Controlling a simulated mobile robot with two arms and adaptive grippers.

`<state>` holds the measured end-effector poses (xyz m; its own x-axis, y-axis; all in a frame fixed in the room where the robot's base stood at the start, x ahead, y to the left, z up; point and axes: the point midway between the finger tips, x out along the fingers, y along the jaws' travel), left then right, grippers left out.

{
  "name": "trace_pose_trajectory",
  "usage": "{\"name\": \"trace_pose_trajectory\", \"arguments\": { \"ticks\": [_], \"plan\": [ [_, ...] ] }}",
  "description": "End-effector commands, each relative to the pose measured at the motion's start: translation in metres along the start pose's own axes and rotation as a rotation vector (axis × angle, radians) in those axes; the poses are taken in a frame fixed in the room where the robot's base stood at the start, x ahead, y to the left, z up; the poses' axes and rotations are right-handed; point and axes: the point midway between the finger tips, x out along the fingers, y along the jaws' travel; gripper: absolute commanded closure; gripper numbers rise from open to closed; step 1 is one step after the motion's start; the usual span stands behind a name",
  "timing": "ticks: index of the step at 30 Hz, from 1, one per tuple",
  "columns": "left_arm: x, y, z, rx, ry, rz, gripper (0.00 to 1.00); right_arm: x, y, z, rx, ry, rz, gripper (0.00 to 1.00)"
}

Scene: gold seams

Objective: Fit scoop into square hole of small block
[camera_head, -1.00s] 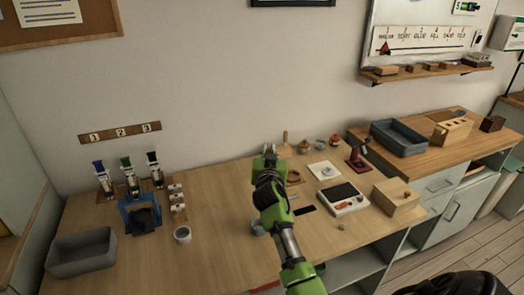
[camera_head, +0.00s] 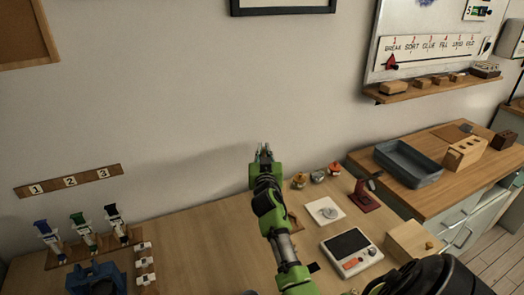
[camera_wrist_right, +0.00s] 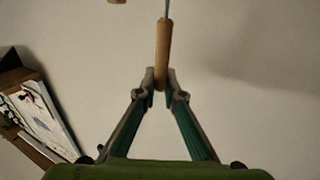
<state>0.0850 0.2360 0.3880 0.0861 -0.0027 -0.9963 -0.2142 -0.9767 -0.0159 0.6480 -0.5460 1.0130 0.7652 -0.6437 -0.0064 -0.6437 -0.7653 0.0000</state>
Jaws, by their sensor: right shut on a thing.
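My right gripper (camera_head: 264,156) is raised in front of the wall, above the back of the wooden bench. In the right wrist view its fingers (camera_wrist_right: 163,86) are shut on the lower end of a wooden handle with a thin grey shaft, likely the scoop (camera_wrist_right: 162,50). The scoop's far end is out of that view. In the head view the scoop is too small to make out. A pale wooden block with dark holes (camera_head: 466,152) stands on the right counter, with a smaller dark block (camera_head: 503,141) beside it. I cannot tell the hole shapes. My left gripper is not in view.
A grey tray (camera_head: 408,165) sits on the right counter. The bench's middle left is clear.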

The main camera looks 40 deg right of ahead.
Motion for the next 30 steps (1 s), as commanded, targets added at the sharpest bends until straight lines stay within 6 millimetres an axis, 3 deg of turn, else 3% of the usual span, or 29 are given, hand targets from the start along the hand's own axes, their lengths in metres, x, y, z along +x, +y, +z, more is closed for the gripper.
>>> {"name": "trace_pose_trajectory", "arguments": {
  "ticks": [8, 20, 30],
  "plan": [
    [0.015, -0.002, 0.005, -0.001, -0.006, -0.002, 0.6, 0.0, 0.0, 0.019, -0.001, -0.001, -0.001, 1.0],
    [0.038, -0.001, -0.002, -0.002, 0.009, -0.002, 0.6, 0.0, 0.0, 0.047, -0.001, 0.0, -0.001, 1.0],
    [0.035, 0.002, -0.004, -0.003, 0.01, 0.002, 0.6, 0.0, 0.0, 0.043, 0.0, 0.0, -0.001, 1.0]
  ]
}}
